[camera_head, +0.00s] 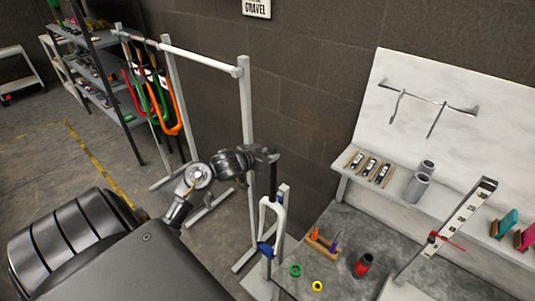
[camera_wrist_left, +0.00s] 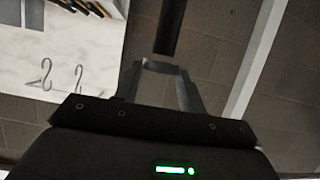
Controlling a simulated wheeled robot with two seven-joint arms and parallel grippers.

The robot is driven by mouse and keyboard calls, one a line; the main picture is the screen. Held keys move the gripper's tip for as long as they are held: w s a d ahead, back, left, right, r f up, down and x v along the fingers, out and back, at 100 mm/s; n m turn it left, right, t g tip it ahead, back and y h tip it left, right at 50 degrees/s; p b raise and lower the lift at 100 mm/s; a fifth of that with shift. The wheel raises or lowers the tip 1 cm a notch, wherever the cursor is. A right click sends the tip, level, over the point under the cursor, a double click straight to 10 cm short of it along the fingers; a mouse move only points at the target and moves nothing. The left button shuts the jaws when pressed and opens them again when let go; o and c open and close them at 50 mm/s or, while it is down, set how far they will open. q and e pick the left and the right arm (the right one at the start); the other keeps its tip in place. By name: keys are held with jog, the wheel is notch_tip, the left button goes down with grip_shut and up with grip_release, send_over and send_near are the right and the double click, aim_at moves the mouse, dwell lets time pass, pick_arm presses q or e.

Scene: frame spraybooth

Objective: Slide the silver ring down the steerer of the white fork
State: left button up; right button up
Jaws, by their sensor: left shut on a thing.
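The white fork (camera_head: 279,212) stands at the bench's left end, held by blue clamp parts. A dark upright bar (camera_head: 273,181), seemingly its steerer, rises from the crown toward my left gripper (camera_head: 266,154). That gripper is shut at the bar's top end. In the left wrist view, a small grey band, seemingly the silver ring (camera_wrist_left: 160,67), spans the fingertips of the gripper. A dark bar shows just beyond them. The ring is too small to make out in the head view, so I cannot tell whether it is around the steerer. My right gripper is out of view.
A white rack post (camera_head: 246,110) stands close behind my left gripper. The bench holds a green ring (camera_head: 295,270), a yellow ring (camera_head: 317,286), a red can (camera_head: 363,264) and a wooden tool holder (camera_head: 322,244). Grey cylinders (camera_head: 419,186) stand on the shelf. Coloured forks (camera_head: 158,105) hang at the left.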

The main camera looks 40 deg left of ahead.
pick_arm(q)
jog(key=shift+f, duration=0.15)
dwell(0.4)
jog(key=b, duration=0.4)
send_over(271, 187)
jog(key=s, duration=0.2)
jog(key=shift+w+a+f, duration=0.1)
jog(key=shift+a+f, duration=0.05)
jog(key=shift+f, duration=2.6)
notch_tip(271, 187, down, 6)
jog(key=b, duration=0.3)
jog(key=shift+b, duration=0.35)
jog(key=shift+f, duration=0.1)
jog(key=shift+f+b, duration=1.5)
jog(key=shift+f, duration=1.4)
